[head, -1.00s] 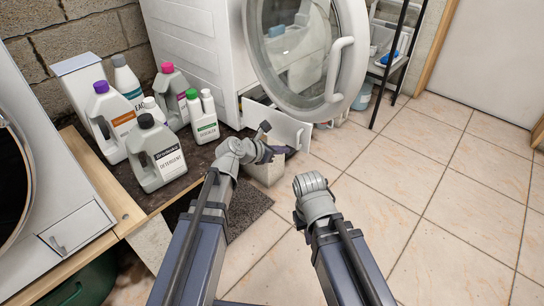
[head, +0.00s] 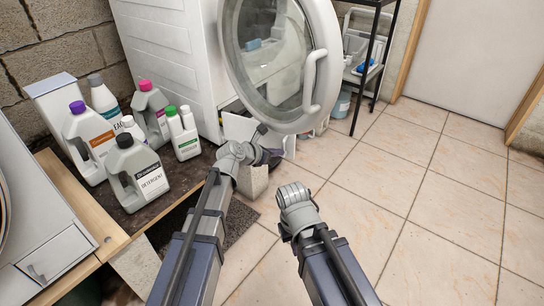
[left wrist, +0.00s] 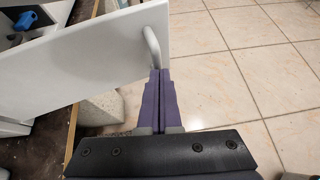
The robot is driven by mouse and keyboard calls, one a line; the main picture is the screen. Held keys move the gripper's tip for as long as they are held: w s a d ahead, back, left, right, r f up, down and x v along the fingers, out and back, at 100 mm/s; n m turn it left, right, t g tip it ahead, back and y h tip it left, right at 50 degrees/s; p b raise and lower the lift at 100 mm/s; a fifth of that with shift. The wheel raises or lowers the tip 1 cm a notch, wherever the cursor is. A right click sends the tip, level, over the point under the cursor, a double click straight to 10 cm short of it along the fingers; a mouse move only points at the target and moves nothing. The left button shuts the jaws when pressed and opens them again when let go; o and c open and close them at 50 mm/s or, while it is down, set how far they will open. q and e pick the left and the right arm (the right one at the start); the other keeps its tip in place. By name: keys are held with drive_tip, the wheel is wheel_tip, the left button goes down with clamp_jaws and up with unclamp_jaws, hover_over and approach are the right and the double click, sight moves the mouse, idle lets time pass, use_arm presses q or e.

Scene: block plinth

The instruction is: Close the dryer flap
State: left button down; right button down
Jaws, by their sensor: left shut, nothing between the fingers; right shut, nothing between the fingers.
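The white dryer (head: 160,55) stands at the back with its round glass door swung open. Its small white flap (head: 238,128) stands open low at the front, partly hidden by the round door and my left arm. In the left wrist view the flap (left wrist: 85,65) is a flat panel with a curved white handle (left wrist: 153,47) near its right edge. My left gripper (head: 271,157) is shut and empty; its fingertips (left wrist: 160,76) appear at the handle's lower end, contact unclear. My right gripper (head: 293,190) is shut and lower in the head view, its fingers hard to make out.
Several detergent bottles (head: 130,165) stand on a dark-topped board left of the flap. The round door (head: 270,60) overhangs the flap. A pale block (head: 252,180) is near my left gripper. A black-framed rack (head: 371,60) stands right; the tiled floor (head: 400,200) is clear.

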use_arm(q)
drive_tip(key=shift+w+d, duration=0.3)
drive_tip(key=shift+w, duration=0.05)
drive_tip(key=shift+s+a, duration=0.1)
drive_tip(key=s+d+f+p+v, duration=0.1)
drive_tip(key=p+v, duration=0.4)
drive_tip(key=v, duration=0.8)
drive_tip(key=shift+s+f, duration=0.2)
drive_tip(key=shift+s, duration=0.35)
